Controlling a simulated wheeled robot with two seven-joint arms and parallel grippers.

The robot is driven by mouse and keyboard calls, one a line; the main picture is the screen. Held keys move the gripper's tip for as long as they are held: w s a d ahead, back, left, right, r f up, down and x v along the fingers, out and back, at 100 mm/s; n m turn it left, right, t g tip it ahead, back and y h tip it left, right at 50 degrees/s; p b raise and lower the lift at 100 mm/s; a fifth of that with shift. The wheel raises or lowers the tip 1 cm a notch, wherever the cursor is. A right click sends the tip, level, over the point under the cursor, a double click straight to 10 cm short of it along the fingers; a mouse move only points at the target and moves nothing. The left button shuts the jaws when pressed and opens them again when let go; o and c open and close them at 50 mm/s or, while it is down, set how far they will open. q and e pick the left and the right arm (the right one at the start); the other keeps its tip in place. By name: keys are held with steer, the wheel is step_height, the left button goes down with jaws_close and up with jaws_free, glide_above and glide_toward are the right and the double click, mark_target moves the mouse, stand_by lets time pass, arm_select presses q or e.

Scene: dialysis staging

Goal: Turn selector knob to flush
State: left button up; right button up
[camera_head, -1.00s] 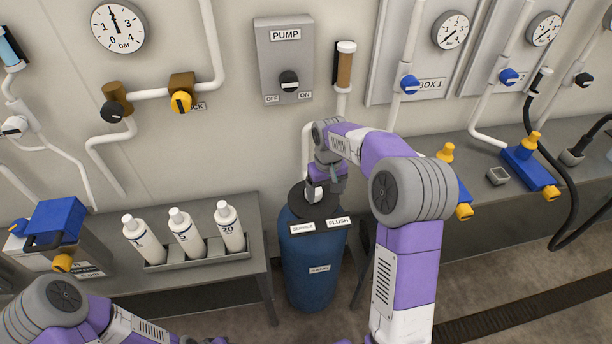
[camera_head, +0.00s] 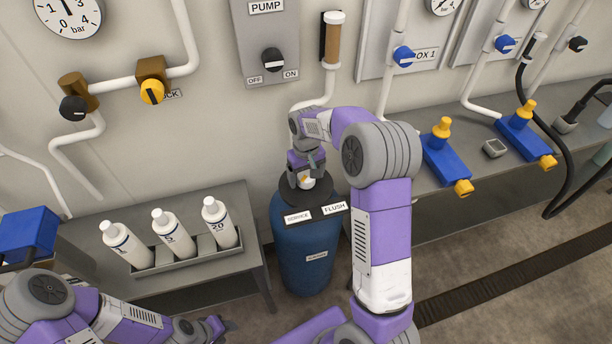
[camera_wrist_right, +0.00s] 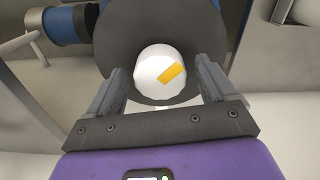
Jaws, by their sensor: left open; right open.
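The selector knob (camera_head: 307,183) is white with a yellow mark and sits on the dark top of a blue tank (camera_head: 306,255). SERVICE (camera_head: 297,218) and FLUSH (camera_head: 334,209) labels are on the tank's front edge. My right gripper (camera_head: 307,174) is over the knob, partly hiding it. In the right wrist view the knob (camera_wrist_right: 158,75) lies between the open fingers (camera_wrist_right: 160,68), with gaps on both sides. Its yellow bar slants toward the upper right there. My left gripper (camera_head: 218,327) is open and low, away from the tank.
A rack (camera_head: 190,258) with several white bottles stands on the bench left of the tank. A pump switch panel (camera_head: 268,40) is on the wall behind. Blue units with yellow fittings (camera_head: 446,165) stand on the right bench.

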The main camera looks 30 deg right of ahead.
steer(key=shift+c, duration=0.4)
steer(key=c, duration=1)
steer(key=shift+o, duration=0.2)
steer(key=shift+n, duration=0.3)
steer(key=n+p, duration=0.2)
steer(key=n, duration=0.1)
steer(key=shift+r+n, duration=0.1)
steer(key=shift+n, duration=0.2)
steer(key=n+p, duration=0.2)
steer(key=n, duration=0.2)
steer(key=shift+n+p, duration=0.3)
steer(key=shift+p, duration=0.05)
steer(key=n+p, duration=0.2)
steer(key=n, duration=0.2)
steer(key=n+p, duration=0.2)
steer(key=n, duration=0.3)
steer(key=shift+a, duration=0.1)
steer(key=shift+n, duration=0.3)
